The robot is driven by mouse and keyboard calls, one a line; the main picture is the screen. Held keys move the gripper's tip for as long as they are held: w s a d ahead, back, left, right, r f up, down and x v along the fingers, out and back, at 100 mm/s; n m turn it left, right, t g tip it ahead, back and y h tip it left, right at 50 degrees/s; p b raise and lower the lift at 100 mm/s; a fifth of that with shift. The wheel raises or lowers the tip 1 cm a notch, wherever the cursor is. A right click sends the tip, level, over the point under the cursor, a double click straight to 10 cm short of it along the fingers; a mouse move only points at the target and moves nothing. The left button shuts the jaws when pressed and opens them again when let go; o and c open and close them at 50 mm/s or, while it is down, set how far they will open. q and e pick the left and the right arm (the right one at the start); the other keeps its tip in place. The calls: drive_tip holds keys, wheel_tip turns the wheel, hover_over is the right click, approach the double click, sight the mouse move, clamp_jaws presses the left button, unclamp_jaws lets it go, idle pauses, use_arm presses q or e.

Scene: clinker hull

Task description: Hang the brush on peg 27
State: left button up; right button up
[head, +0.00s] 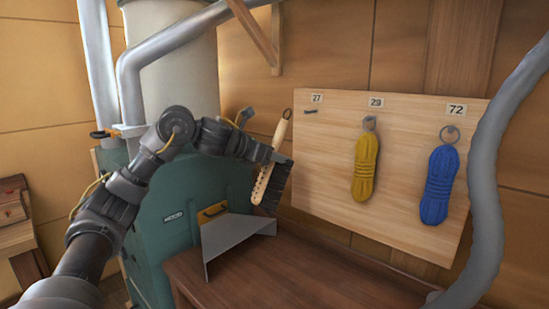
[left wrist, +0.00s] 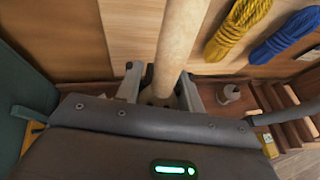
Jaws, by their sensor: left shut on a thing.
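The brush (head: 262,182) has a pale wooden handle and dark bristles. My left gripper (head: 274,156) is shut on its handle and holds it in the air, tilted, handle end up and bristles to the right. In the left wrist view the handle (left wrist: 183,40) stands between the fingers of my left gripper (left wrist: 160,90). Peg 27 (head: 311,111) is a short, empty peg under its number label (head: 317,98) at the board's upper left. The brush is left of and below the peg, apart from it. My right gripper is out of view.
The wooden board (head: 320,170) also carries a yellow rope coil (head: 366,168) under 29 and a blue one (head: 439,185) under 72. A grey metal dustpan (head: 235,238) lies on the brown bench (head: 290,275). A grey hose (head: 490,150) curves down the right side.

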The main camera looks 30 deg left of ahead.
use_arm(q)
drive_tip(key=w+d+f+p, duration=0.1)
drive_tip(key=w+p, duration=0.1)
drive_tip(key=w, duration=0.7)
drive_tip(key=shift+d+p, duration=0.15)
drive_tip(key=shift+p, duration=0.15)
idle(0.5)
drive_tip(key=shift+w+f, duration=0.1)
drive_tip(key=shift+f, duration=0.25)
